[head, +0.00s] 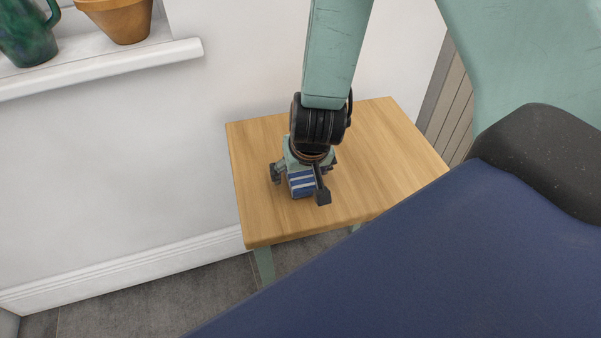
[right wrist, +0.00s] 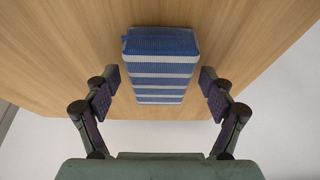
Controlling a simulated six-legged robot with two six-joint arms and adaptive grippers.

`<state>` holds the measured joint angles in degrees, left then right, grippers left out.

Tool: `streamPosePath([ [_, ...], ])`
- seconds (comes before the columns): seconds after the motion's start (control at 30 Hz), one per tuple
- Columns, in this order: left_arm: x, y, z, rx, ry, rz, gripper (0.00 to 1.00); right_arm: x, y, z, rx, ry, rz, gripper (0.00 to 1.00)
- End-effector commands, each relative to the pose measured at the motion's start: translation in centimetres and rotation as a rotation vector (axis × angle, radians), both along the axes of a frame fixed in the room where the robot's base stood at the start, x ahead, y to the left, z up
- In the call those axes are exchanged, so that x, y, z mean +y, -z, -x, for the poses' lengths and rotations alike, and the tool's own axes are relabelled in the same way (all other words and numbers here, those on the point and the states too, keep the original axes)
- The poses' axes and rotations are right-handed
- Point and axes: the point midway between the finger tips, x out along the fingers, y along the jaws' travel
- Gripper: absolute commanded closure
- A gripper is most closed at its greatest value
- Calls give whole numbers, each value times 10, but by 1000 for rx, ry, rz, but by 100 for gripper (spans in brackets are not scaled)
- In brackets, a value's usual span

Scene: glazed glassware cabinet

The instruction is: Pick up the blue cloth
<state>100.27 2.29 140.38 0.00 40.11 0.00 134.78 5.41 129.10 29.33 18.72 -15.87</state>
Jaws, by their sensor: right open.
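The blue cloth (head: 302,185) is a folded block with white stripes lying on the small wooden table (head: 390,150). In the right wrist view the cloth (right wrist: 161,62) sits at the upper middle, with bare wood around it. My right gripper (head: 298,184) is above the table with its fingers spread on either side of the cloth. In the right wrist view, my right gripper (right wrist: 160,88) is open and a gap shows between each finger and the cloth. Part of the cloth is hidden behind the gripper in the head view. My left gripper is not in view.
A white ledge (head: 110,62) on the wall carries a terracotta pot (head: 118,20) and a green jug (head: 26,35) at the upper left. The table stands by the white wall (head: 120,150). The tabletop around the cloth is clear.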

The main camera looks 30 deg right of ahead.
Motion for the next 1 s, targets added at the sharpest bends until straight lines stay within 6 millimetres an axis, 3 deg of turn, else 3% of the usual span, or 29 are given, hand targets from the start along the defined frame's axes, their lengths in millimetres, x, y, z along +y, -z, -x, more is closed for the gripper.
streamPosePath([
  [0.43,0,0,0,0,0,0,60,0,2,0,0,-1,0,18],
  [1.0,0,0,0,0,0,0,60,0,2,0,0,-1,0,66],
])
